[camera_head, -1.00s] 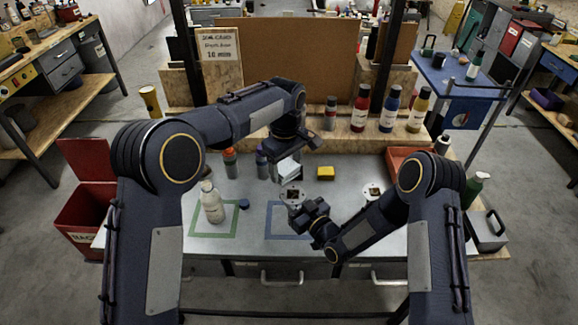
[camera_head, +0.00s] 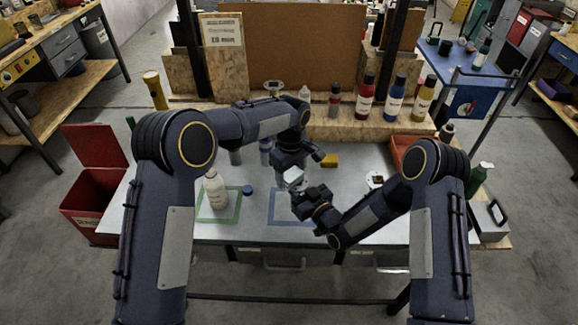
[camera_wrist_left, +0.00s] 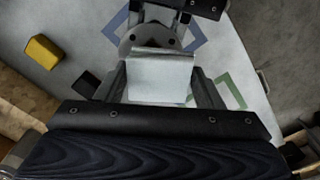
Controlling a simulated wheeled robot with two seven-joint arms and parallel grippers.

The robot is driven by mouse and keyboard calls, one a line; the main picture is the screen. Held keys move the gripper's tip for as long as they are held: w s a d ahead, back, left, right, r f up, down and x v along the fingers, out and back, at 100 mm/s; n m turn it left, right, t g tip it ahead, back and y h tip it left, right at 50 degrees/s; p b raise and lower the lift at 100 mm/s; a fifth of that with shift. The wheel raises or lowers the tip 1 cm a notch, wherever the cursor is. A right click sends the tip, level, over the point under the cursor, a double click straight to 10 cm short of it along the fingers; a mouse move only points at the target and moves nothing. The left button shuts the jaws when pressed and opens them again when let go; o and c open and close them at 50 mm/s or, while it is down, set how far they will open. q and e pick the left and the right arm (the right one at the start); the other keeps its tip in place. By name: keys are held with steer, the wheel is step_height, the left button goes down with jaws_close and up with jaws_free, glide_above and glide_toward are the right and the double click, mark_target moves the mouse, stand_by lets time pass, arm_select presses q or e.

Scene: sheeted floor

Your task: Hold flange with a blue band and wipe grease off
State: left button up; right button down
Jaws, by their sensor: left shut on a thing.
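My left gripper (camera_head: 291,168) points down over the bench and is shut on a folded white cloth (camera_head: 294,178). In the left wrist view the cloth (camera_wrist_left: 160,78) sits between both fingers. Just beyond it is a grey flange (camera_wrist_left: 135,40) with dark bolt holes, overlapped by the cloth; I cannot tell whether they touch. My right gripper (camera_head: 302,201) is beside the flange and appears shut on it; its fingertips are hidden. No blue band shows on this flange, and grease on it cannot be made out. Another flange (camera_head: 375,179) lies on the bench to the right.
A blue taped square (camera_head: 284,221) lies under the grippers; a green one (camera_head: 229,217) is to the left with a white bottle (camera_head: 216,190) and blue cap (camera_head: 247,190). A yellow block (camera_head: 330,160) and orange tray (camera_head: 400,146) stand behind. Several bottles line the back shelf.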

mark_target(304, 182)
arm_select(q)
steer(key=shift+d+f, duration=0.1)
steer(key=shift+d, duration=1.75)
steer(key=shift+a, duration=2.1)
steer(key=shift+r, duration=4.1)
arm_select(e)
steer(key=c, duration=1)
jaws_free()
steer(key=shift+c, duration=0.2)
